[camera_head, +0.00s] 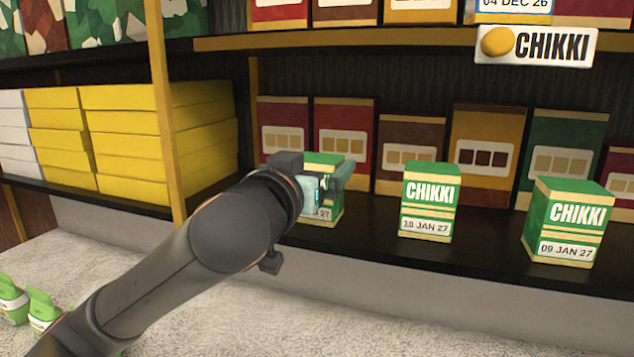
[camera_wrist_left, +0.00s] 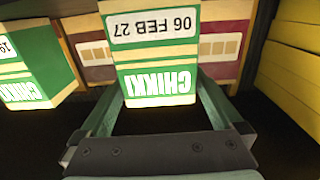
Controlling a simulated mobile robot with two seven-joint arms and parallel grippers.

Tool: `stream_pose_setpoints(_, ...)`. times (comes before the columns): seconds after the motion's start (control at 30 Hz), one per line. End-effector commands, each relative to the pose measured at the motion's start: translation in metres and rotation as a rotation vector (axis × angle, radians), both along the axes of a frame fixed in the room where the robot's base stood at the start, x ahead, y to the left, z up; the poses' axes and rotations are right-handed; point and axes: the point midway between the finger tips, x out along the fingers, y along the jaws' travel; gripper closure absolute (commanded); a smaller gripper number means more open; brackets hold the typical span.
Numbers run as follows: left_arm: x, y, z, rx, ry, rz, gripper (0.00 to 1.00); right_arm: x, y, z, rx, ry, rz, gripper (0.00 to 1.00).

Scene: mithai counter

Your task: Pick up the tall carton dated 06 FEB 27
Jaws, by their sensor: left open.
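The green CHIKKI carton dated 06 FEB 27 (camera_wrist_left: 158,55) stands on the shelf and shows upside down in the left wrist view. In the head view the same carton (camera_head: 325,160) is mostly hidden behind my left gripper (camera_head: 331,183); only its top, part of its side and the end of its date label show. My left gripper (camera_wrist_left: 160,88) is open, with one finger on each side of the carton's near top part in the wrist view. I cannot tell whether either finger touches it. My right gripper is not in view.
A carton dated 19 JAN 27 (camera_head: 428,203) and one dated 09 JAN 27 (camera_head: 566,225) stand to the right on the same dark shelf (camera_head: 480,246). Taller boxes (camera_head: 410,150) line the back. A wooden post (camera_head: 166,110) and yellow boxes (camera_head: 125,135) are at the left.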

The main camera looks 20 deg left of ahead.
Motion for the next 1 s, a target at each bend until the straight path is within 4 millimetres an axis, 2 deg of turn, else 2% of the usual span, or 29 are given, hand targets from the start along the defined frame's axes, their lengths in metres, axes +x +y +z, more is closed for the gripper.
stream_pose_setpoints(0.3, 0.005, 0.0, 0.0, 0.0, -0.001, 0.0, 0.02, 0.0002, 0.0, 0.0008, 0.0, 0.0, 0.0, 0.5)
stream_pose_setpoints(1.0, 0.0046, -0.0003, 0.0, 0.0, -0.001, -0.001, 0.81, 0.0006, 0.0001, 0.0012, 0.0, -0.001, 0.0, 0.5)
